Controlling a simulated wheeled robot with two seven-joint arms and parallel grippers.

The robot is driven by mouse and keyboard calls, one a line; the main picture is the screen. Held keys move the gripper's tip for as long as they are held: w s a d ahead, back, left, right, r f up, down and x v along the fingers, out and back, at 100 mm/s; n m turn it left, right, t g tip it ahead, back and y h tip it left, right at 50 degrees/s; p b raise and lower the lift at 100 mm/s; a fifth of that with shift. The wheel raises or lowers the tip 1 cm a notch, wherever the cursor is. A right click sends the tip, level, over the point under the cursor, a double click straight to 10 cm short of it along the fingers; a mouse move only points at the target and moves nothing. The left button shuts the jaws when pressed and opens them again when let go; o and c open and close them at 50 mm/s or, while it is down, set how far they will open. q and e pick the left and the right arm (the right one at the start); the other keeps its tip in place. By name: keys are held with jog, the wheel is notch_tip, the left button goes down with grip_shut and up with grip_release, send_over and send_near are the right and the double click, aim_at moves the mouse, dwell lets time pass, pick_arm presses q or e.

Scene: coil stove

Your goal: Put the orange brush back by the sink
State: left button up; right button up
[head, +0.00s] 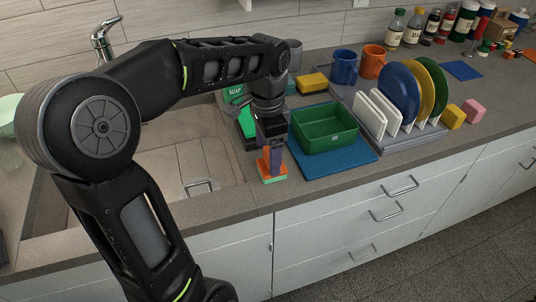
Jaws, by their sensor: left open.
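The orange brush (266,167), with a green lower part, stands on the grey counter (238,204) near its front edge, just right of the sink (188,170). My left gripper (272,150) points down right at the brush's top from above. The gripper is open, with the brush's upper part at or between its fingers. The gripper hides part of the brush, and I cannot tell whether they touch. My right gripper is out of view.
A green basin (325,133) stands on a blue mat (348,167) close to the brush's right. Behind the gripper is a green soap bottle (236,95). A dish rack (432,130) with plates stands right. The faucet (103,38) rises behind the sink.

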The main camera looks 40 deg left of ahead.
pick_arm(q)
notch_tip(320, 180, up, 8)
jog(key=shift+f+p, duration=0.2)
jog(key=shift+p, duration=0.3)
notch_tip(320, 180, up, 3)
jog(key=p, duration=0.2)
jog(key=shift+p, duration=0.4)
jog(key=shift+f, duration=0.1)
